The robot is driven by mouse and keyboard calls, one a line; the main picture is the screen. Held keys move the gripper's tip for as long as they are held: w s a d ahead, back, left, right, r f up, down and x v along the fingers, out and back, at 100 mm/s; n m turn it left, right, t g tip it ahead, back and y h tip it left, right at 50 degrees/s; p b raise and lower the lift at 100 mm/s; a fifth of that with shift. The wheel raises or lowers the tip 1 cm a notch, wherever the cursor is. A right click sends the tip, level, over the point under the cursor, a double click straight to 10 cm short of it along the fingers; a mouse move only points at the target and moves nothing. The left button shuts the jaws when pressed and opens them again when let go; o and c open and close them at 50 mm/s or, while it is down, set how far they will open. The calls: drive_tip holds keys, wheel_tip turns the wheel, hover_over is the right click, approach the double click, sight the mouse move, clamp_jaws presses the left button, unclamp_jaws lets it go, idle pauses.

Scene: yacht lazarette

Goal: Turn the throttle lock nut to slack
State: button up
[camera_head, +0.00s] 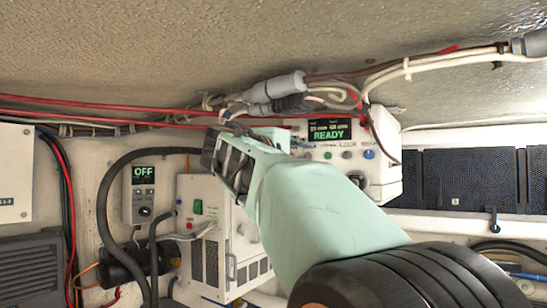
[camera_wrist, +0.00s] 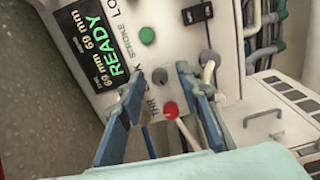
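A pale control box (camera_head: 385,185) carries a display (camera_head: 329,131) reading READY in green; the display also shows in the wrist view (camera_wrist: 85,45). In the wrist view its face has a green knob (camera_wrist: 147,35), a small dark round part (camera_wrist: 160,76), a larger grey knob (camera_wrist: 208,57) and a red knob (camera_wrist: 170,109) beside lettering like THR. Which is the throttle lock nut is not clearly marked. My gripper (camera_wrist: 162,82) is open, its two blue fingers apart, with the small dark part between the tips in the picture. Contact cannot be told.
A grey unit reading OFF (camera_head: 142,190) and a white box with a green switch (camera_head: 205,235) stand at left. Red and white cables (camera_head: 300,98) run above the control box. Dark panels (camera_head: 475,180) are at right.

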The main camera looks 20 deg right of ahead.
drive_tip(key=v, duration=0.7)
drive_tip(key=shift+s+a, duration=0.15)
drive_tip(key=shift+a, duration=0.05)
